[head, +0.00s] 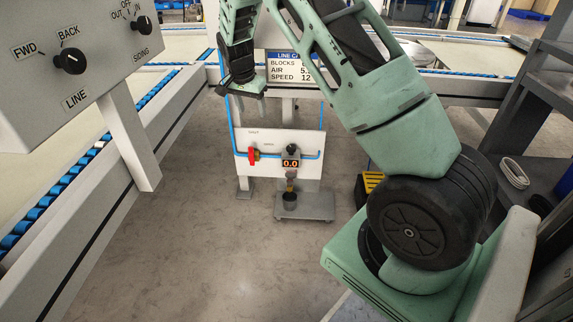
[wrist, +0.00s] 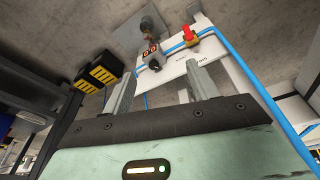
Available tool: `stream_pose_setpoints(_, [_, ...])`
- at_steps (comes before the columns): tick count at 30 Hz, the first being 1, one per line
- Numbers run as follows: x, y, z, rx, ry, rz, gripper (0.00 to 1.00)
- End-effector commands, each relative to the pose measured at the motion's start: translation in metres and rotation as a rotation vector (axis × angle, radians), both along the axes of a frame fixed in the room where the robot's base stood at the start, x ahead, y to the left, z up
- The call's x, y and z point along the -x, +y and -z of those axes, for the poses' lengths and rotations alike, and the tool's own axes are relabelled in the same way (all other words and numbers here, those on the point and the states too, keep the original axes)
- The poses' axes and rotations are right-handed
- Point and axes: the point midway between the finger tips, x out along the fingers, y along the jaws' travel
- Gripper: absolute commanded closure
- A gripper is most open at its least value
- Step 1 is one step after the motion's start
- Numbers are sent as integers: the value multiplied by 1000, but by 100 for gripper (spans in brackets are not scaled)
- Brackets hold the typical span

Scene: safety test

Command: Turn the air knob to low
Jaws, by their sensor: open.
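The air knob (head: 293,149) is a small black knob on top of the regulator, just above an orange display (head: 291,163) reading 0.0, on a white panel (head: 308,139) under the conveyor. In the wrist view the knob (wrist: 155,66) shows between my finger lines, beyond the tips, with the display (wrist: 150,50) beside it. A red valve handle (head: 251,156) is left of the regulator; it also shows in the wrist view (wrist: 188,34). My gripper (head: 248,91) is open and empty, above and in front of the panel, apart from the knob.
A sign (head: 290,67) above the panel lists blocks, air and speed, partly hidden by my arm. A grey control box (head: 75,55) with FWD/BACK and OUT/OFF/IN knobs stands at left. A black-and-yellow case (head: 370,185) is right of the panel. The floor in front is clear.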

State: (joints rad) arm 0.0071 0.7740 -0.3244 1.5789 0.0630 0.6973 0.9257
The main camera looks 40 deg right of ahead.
Motion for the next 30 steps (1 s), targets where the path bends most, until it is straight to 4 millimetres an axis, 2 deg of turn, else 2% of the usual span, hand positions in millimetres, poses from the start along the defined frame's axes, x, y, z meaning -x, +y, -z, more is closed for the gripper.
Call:
stream_pose_setpoints(1, [-4,-30,38,33,-4,68,41])
stream_pose_setpoints(3, [-8,-65,61,75,-15,152,41])
stream_pose_setpoints(6, [-9,-103,83,124,-29,240,41])
stream_pose_setpoints(9, [-10,-125,94,155,-40,292,41])
stream_pose_setpoints(12, [-10,-135,99,169,-44,316,41])
stream_pose_setpoints(17, [-10,-141,111,171,-44,320,41])
stream_pose_setpoints(30, [-11,-175,195,170,-43,317,41])
